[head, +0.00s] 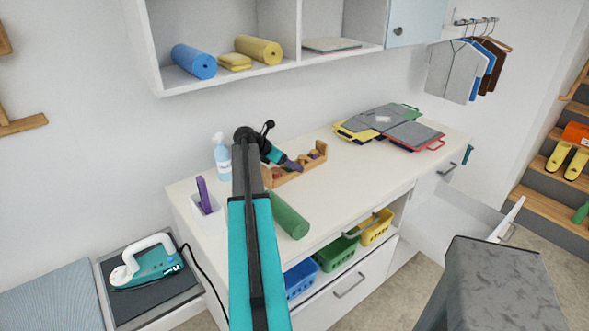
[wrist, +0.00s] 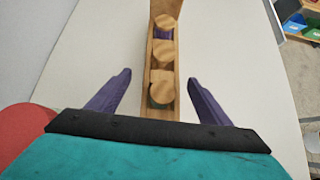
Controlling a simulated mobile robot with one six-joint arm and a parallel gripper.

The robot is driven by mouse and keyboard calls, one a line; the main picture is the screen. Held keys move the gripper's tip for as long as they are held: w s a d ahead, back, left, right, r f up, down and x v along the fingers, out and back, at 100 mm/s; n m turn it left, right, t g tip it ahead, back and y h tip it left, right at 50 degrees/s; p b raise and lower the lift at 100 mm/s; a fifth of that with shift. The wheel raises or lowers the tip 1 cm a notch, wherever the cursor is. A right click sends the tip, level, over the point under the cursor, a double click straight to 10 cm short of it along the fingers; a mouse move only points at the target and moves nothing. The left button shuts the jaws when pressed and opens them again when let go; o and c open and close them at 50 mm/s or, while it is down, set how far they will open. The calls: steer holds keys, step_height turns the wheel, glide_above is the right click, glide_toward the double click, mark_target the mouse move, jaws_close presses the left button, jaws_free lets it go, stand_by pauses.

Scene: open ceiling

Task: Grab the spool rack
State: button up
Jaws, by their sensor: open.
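The spool rack (head: 302,173) is a narrow light-wood tray with raised ends, standing on the white counter against the back. In the wrist view the rack (wrist: 177,70) runs lengthwise up the picture, with several wood-topped spools (wrist: 162,51) in a row; one shows purple thread and the nearest dark green. My gripper (head: 292,165) is over the rack in the head view. In the wrist view my gripper (wrist: 160,85) is open, its purple fingers on either side of the rack's near part with a gap on both sides.
A green roll (head: 289,215) lies in front of the rack. A spray bottle (head: 222,158) and a white holder (head: 207,212) stand left. Folders (head: 390,127) lie right. A shelf (head: 285,68) hangs above. An open drawer (head: 460,222) juts out at right.

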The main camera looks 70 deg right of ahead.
steer(key=shift+p+x, duration=0.55)
steer(key=shift+x, duration=1.35)
steer(key=c, duration=1.4)
steer(key=shift+r, duration=0.1)
steer(key=shift+r+b, duration=1.2)
steer(key=shift+r, duration=3.75)
